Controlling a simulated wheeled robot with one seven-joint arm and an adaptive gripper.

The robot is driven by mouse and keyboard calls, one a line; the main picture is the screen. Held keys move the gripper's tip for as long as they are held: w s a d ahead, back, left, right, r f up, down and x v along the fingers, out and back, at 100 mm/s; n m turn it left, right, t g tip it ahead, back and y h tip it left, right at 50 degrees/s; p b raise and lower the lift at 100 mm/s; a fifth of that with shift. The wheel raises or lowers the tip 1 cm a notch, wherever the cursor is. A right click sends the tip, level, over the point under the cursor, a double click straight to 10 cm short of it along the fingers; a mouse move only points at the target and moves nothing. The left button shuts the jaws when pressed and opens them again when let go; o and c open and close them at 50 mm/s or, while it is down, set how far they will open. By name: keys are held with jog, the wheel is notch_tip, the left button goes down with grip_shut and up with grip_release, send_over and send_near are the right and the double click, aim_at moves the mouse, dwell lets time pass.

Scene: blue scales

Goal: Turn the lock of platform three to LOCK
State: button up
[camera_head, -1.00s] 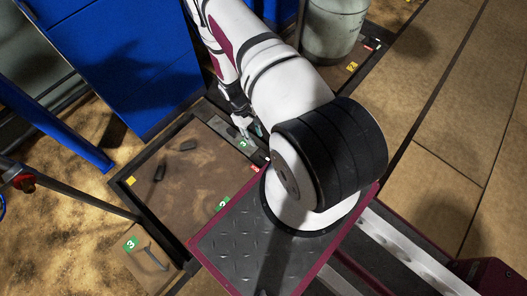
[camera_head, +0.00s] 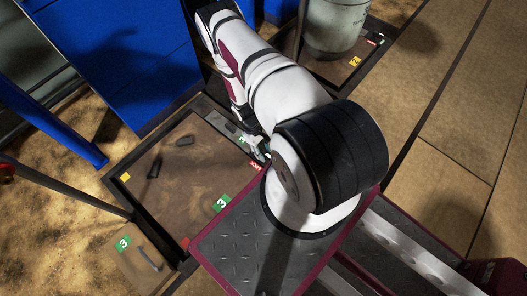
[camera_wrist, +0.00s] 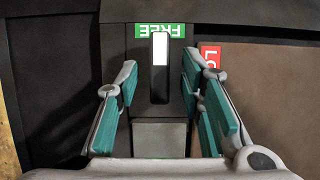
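In the wrist view the lock handle (camera_wrist: 160,92), a dark upright bar with a bright white patch, lines up with the green FREE label (camera_wrist: 160,30), which reads upside down. The red LOCK label (camera_wrist: 209,56) is to its right, partly hidden by the right finger. My gripper (camera_wrist: 157,80) is open, with a teal-padded finger on each side of the handle; a gap shows on both sides. In the head view my gripper (camera_head: 257,146) is at the back right edge of platform three (camera_head: 185,188); the handle cannot be made out there.
A blue cabinet (camera_head: 110,60) stands behind the platform. A grey cylinder (camera_head: 335,28) stands on the neighbouring platform at the back. Small dark handles (camera_head: 153,168) lie on platform three. A plate marked 3 (camera_head: 137,262) is at the front left.

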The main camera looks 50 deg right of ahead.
grip_shut()
jog(key=shift+m, duration=0.3)
jog(key=m+y, duration=0.1)
jog(key=m, duration=0.2)
jog(key=shift+d+y, duration=0.15)
jog(key=shift+y, duration=0.15)
jog(key=m+y, duration=0.1)
jog(key=m, duration=0.2)
jog(key=m+t, duration=0.1)
jog(key=m, duration=0.1)
jog(key=shift+s+d+m+y, duration=0.1)
jog(key=shift+m+y, duration=0.3)
jog(key=m+t, duration=0.2)
jog(key=m, duration=0.2)
jog(key=shift+m+y, duration=0.3)
jog(key=shift+y, duration=0.1)
jog(key=shift+s+m+t, duration=0.15)
jog(key=shift+m+t, duration=0.55)
jog(key=shift+m, duration=1.2)
